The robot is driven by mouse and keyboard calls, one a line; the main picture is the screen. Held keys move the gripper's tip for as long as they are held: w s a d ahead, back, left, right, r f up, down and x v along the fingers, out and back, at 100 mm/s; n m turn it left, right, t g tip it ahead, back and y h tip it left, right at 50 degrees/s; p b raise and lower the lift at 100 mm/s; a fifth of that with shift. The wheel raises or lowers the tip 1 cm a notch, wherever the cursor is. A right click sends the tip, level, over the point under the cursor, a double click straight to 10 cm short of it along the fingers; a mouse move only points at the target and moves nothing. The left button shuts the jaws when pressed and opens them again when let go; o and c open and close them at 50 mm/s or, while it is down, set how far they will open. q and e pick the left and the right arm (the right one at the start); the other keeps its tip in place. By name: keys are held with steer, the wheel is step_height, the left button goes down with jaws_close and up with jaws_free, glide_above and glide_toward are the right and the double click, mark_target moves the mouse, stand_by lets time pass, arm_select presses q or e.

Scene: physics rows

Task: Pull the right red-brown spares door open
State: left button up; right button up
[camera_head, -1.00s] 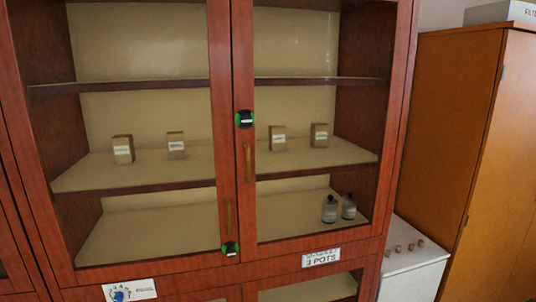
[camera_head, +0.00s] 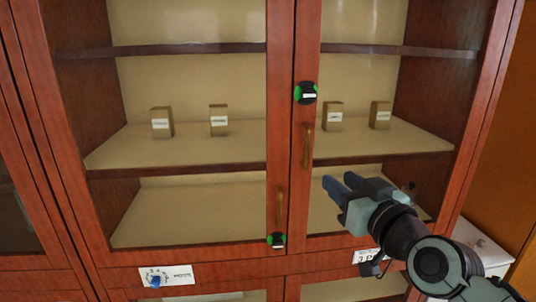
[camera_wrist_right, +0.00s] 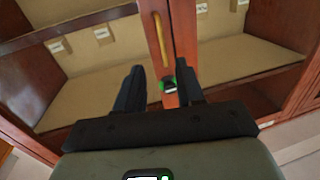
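The right red-brown door (camera_head: 299,195) looks shut, its edge against the left door's. Its upright brass-coloured handle (camera_head: 307,145) is on its left stile, below a round black-and-green knob (camera_head: 306,93). My right gripper (camera_head: 339,181) is open and empty, below and right of that handle, apart from it in the picture. In the right wrist view the open fingers (camera_wrist_right: 160,82) frame the lower black-and-green knob (camera_wrist_right: 169,86), with the left door's handle (camera_wrist_right: 160,38) above it. My left gripper is out of view.
The left door (camera_head: 279,60) has its own handle (camera_head: 279,208) and lower knob (camera_head: 277,240). Small labelled boxes (camera_head: 162,122) stand on the middle shelf. A dial plate (camera_head: 165,276) is below left. A white surface (camera_head: 480,240) and wooden cabinet (camera_head: 510,170) are at right.

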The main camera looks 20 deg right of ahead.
mark_target(308, 151)
steer(key=w+p, duration=0.1)
steer(key=w, duration=0.3)
steer(key=w+p, duration=0.1)
steer(key=w, duration=0.3)
steer(key=w+r+p, duration=0.1)
steer(key=w+p, duration=0.1)
steer(key=w, duration=0.2)
steer(key=shift+w+d, duration=0.1)
steer(key=shift+w, duration=0.3)
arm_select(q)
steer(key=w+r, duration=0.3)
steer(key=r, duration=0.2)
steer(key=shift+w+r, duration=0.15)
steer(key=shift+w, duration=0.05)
arm_select(e)
steer(key=shift+c, duration=0.3)
jaws_close()
